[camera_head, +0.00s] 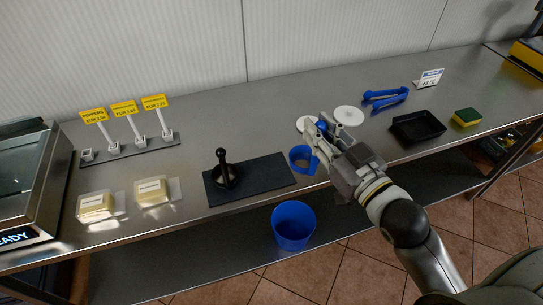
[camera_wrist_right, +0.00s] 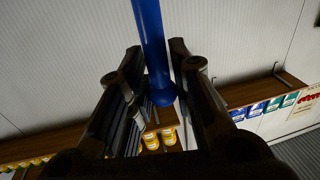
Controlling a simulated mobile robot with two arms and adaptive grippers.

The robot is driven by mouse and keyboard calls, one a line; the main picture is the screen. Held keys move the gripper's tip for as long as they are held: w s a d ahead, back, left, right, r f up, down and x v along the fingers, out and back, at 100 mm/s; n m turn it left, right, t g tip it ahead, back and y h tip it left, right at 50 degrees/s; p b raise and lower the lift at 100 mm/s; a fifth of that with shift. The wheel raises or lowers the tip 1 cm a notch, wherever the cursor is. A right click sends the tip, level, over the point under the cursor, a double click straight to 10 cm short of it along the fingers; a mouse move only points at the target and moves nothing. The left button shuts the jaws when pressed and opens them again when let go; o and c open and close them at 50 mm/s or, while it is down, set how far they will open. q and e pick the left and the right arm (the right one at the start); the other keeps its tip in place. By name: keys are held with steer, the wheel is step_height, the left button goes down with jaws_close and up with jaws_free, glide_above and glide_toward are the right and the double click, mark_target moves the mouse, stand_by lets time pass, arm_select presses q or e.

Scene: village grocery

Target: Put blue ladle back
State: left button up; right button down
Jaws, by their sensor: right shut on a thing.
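My right gripper (camera_head: 325,138) is over the counter, right of the dark mat, shut on the blue ladle. In the right wrist view the ladle's long blue handle (camera_wrist_right: 152,45) runs up from between the fingers (camera_wrist_right: 160,92), with its rounded end at the fingers. In the head view a small blue rounded part (camera_head: 321,126) shows at the gripper. A blue round, ring-like piece (camera_head: 302,158) is at the mat's right end; I cannot tell whether it is the ladle's bowl or a separate holder. My left gripper is not in view.
The dark mat (camera_head: 265,174) bears a black piece with an upright handle (camera_head: 222,172). White discs (camera_head: 348,115), blue tongs (camera_head: 385,97), a black tray (camera_head: 418,134) and a sponge (camera_head: 467,117) are to the right. A blue bucket (camera_head: 293,232) is below the counter front. Cheese-like blocks (camera_head: 96,204) sit left.

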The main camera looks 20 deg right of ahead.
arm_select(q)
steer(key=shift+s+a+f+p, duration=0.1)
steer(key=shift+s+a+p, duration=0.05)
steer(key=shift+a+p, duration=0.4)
arm_select(e)
steer(key=w+a+f, duration=0.6)
steer(key=w+f, duration=0.5)
steer(key=f, duration=0.1)
steer(key=shift+w+a+f, duration=0.2)
steer(key=c, duration=1.7)
jaws_free()
steer(key=shift+f, duration=0.2)
steer(key=shift+c, duration=0.2)
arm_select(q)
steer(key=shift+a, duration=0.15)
arm_select(e)
steer(key=o, duration=0.5)
steer(key=shift+c, duration=0.2)
